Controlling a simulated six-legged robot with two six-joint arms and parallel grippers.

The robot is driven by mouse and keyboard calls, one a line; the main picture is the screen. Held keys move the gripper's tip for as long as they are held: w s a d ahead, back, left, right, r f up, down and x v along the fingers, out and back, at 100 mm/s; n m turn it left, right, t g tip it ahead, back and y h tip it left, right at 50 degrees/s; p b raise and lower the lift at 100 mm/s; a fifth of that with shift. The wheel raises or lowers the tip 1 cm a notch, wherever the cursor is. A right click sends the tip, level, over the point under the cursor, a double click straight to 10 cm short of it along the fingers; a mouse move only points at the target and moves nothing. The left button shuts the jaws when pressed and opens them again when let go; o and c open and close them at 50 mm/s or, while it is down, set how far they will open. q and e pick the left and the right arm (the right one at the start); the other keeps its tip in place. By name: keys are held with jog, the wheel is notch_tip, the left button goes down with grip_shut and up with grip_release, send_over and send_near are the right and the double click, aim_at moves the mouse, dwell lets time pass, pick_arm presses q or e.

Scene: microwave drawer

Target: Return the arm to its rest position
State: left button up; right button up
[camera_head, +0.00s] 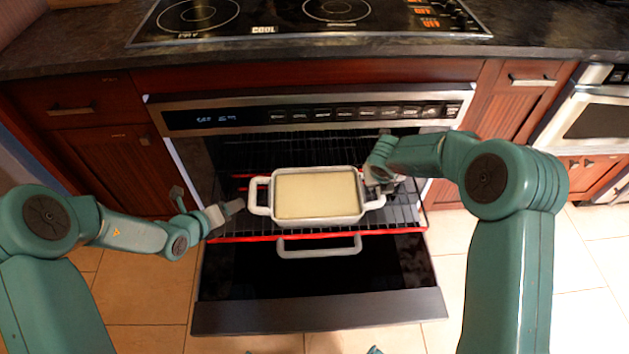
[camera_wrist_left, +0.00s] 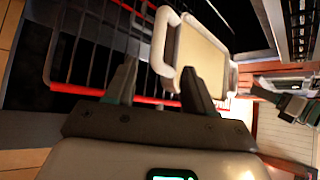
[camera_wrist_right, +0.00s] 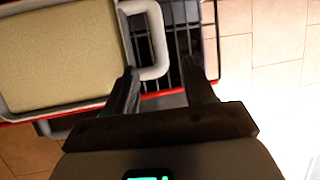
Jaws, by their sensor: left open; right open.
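A white rectangular baking dish (camera_head: 318,220) with a pale yellow filling sits on the pulled-out oven rack (camera_head: 400,222). My left gripper (camera_head: 208,198) is open at the left side of the dish, near its left handle. In the left wrist view the dish (camera_wrist_left: 226,60) lies just beyond the open fingers (camera_wrist_left: 157,80). My right arm reaches to the dish's right side, and its gripper (camera_head: 376,186) is partly hidden by its own wrist in the head view. In the right wrist view its fingers (camera_wrist_right: 160,85) are open and empty, with the dish handle (camera_wrist_right: 157,45) just beyond them.
The oven door (camera_head: 320,312) is folded down, with a handle (camera_head: 320,245) below the rack's red front edge. A cooktop (camera_head: 270,30) is on the dark counter above. Wooden cabinets (camera_head: 100,165) flank the oven. Tiled floor (camera_head: 140,295) is open in front.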

dwell(0.4)
